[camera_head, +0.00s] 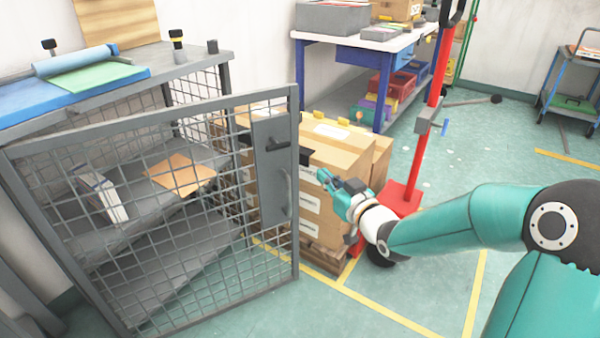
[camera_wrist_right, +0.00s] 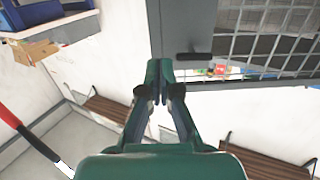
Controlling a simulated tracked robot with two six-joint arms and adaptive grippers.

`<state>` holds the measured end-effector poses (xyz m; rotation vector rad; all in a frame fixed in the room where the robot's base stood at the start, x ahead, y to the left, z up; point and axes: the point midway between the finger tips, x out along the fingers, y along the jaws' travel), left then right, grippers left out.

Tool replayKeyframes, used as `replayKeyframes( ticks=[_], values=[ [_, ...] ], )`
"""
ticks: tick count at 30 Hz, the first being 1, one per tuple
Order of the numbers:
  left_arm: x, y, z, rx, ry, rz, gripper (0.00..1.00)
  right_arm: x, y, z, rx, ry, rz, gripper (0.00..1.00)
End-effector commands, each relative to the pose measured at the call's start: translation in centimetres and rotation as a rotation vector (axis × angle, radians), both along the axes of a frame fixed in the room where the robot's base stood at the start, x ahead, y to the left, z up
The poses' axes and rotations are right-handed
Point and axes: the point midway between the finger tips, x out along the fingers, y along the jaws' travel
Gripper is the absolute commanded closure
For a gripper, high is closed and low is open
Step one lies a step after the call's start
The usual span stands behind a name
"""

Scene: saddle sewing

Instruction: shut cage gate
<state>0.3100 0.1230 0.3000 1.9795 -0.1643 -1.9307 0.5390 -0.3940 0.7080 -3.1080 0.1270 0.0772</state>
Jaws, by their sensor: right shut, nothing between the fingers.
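The cage gate (camera_head: 296,200) is a grey metal frame with wire mesh. It stands open, with its right edge out from the cage (camera_head: 228,78). A solid plate (camera_head: 270,165) with a dark handle (camera_head: 278,143) sits near that edge. In the right wrist view, the plate (camera_wrist_right: 188,25) and dark handle (camera_wrist_right: 193,56) show just beyond the fingertips. My right gripper (camera_head: 324,177) is shut and empty, just right of the gate's edge. It also shows shut in the right wrist view (camera_wrist_right: 160,75). Contact with the gate cannot be told. My left gripper is not in view.
Cardboard boxes (camera_head: 345,150) on a pallet stand behind my right gripper, near a red post (camera_head: 428,110). Inside the cage are a white box (camera_head: 102,195) and an orange sheet (camera_head: 180,172). The floor in front right of the gate is clear.

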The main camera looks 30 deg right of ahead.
Motion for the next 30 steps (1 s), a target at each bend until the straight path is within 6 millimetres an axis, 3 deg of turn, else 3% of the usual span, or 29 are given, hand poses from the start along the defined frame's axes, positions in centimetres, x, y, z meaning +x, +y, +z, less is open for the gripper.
replayKeyframes(
  ticks=[1, 5, 10, 24, 30],
  values=[
    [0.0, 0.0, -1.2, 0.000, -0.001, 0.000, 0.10, -0.2, -0.4, -0.2, -0.015, -0.023, -0.004, 1.00],
    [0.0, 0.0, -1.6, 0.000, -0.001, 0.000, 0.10, -0.1, -0.8, 0.6, -0.032, -0.049, -0.007, 1.00],
    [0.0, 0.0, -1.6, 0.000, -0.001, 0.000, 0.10, 1.4, -0.9, 0.8, -0.034, -0.050, -0.005, 1.00],
    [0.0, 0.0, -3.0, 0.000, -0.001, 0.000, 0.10, 10.5, -1.6, 0.6, -0.033, -0.049, -0.006, 1.00],
    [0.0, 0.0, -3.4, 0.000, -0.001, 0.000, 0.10, 12.8, -1.8, 0.7, -0.031, -0.048, -0.006, 1.00]
  ],
)
